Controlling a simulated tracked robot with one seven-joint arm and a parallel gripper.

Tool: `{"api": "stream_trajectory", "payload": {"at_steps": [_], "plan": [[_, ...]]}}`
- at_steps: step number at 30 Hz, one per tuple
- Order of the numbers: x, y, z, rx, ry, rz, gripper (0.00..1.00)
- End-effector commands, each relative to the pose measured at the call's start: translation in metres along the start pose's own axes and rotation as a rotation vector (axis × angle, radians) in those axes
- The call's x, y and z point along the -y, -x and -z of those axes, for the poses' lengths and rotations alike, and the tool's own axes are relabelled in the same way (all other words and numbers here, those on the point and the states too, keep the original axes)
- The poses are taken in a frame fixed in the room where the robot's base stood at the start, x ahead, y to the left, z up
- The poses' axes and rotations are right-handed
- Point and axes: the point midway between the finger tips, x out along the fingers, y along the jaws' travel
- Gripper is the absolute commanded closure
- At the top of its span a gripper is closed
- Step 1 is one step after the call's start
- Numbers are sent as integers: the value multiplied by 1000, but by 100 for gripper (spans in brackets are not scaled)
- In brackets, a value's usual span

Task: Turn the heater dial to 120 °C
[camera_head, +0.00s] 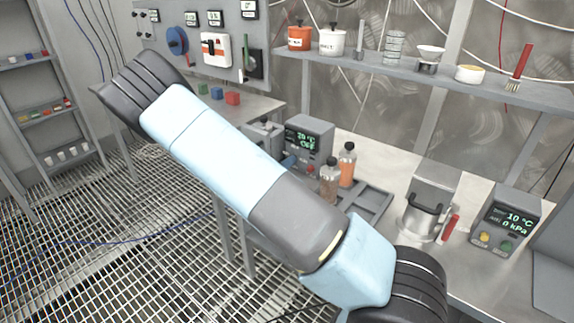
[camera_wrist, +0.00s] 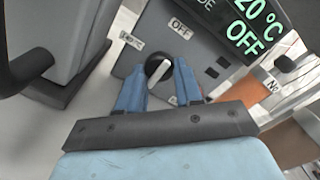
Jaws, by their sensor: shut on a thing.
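The heater (camera_head: 323,132) is a grey box on the bench, and its green display reads 20 °C and OFF. The display (camera_wrist: 250,25) also shows in the wrist view. The dial (camera_wrist: 156,66) is a black round knob with a white bar, which lies diagonally from lower left to upper right. My gripper (camera_wrist: 158,78) has its blue fingers on either side of the dial and is shut on it. A label above reads OFF. The label to the left is too blurred to read surely, and one at lower right is partly hidden by a finger. In the head view my arm hides part of the gripper.
Two bottles (camera_head: 347,165) stand close to the right of the heater. A metal jug (camera_head: 425,208) and a second unit (camera_head: 503,222) reading 10 °C and 0 kPa stand farther right. A shelf (camera_head: 430,75) with jars runs above the bench. The bench behind the bottles is clear.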

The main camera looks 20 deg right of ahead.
Motion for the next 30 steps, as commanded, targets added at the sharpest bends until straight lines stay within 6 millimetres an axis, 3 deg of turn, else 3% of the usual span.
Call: {"api": "stream_trajectory", "payload": {"at_steps": [4, 14, 30], "plan": [[-2, 1, 0, 0, 1, -6, 96], [-2, 0, 0, -2, -50, -6, 96], [-5, 1, 0, -5, -478, -9, 96]]}}
